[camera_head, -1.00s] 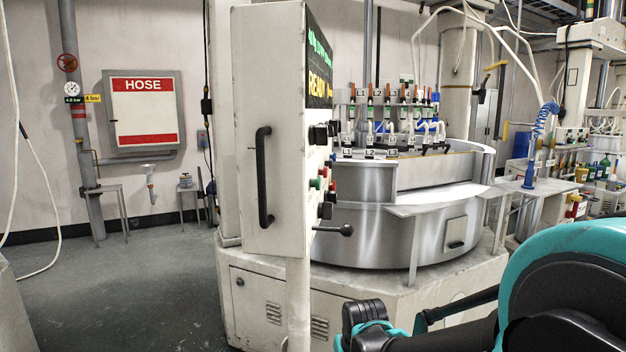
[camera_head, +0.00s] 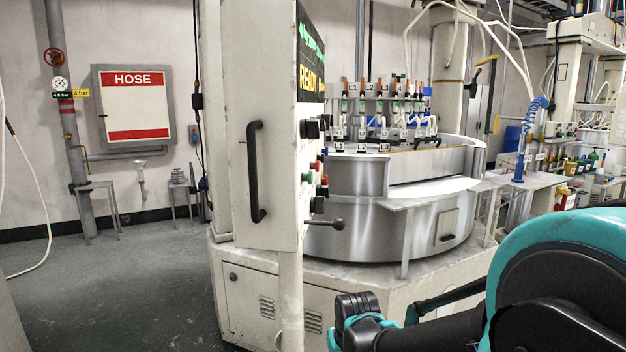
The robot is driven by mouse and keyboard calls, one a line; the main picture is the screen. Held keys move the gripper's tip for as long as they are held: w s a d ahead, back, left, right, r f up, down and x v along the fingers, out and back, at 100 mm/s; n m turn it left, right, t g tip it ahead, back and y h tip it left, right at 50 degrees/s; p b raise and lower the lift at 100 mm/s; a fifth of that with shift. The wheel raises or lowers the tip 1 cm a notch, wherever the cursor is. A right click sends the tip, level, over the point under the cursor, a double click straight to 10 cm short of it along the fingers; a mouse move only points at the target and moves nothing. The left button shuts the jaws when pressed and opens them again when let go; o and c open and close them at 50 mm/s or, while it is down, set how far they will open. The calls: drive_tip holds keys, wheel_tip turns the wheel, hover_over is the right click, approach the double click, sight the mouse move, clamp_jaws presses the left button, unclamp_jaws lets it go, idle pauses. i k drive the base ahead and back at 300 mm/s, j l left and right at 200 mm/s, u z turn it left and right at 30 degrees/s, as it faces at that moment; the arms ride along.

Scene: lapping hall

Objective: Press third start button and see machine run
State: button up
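A tall cream control cabinet (camera_head: 272,190) stands in the middle, with its control face turned to the right and seen almost edge-on. Its dark screen (camera_head: 311,60) shows yellow text reading "READY" and green text above. Black knobs (camera_head: 313,128), a green button (camera_head: 306,177) and red buttons (camera_head: 318,167) stick out from the face. I cannot tell which is the third start button. Behind is the round steel lapping machine (camera_head: 375,220) with stations labelled L1, L2 and L3; no running is evident. My teal and black arm fills the lower right; I cannot make out my gripper.
A black handle (camera_head: 256,172) juts from the cabinet's side, and a lever (camera_head: 326,224) sticks out right of it. A cream base (camera_head: 390,292) spreads below the machine. A steel side table (camera_head: 518,182) stands right. Floor (camera_head: 130,280) is clear at left, before the hose box (camera_head: 137,105).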

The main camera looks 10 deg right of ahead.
sight(308, 177)
drive_tip(key=z, duration=1.85)
drive_tip(key=k+j, duration=1.15)
drive_tip(key=k, duration=0.1)
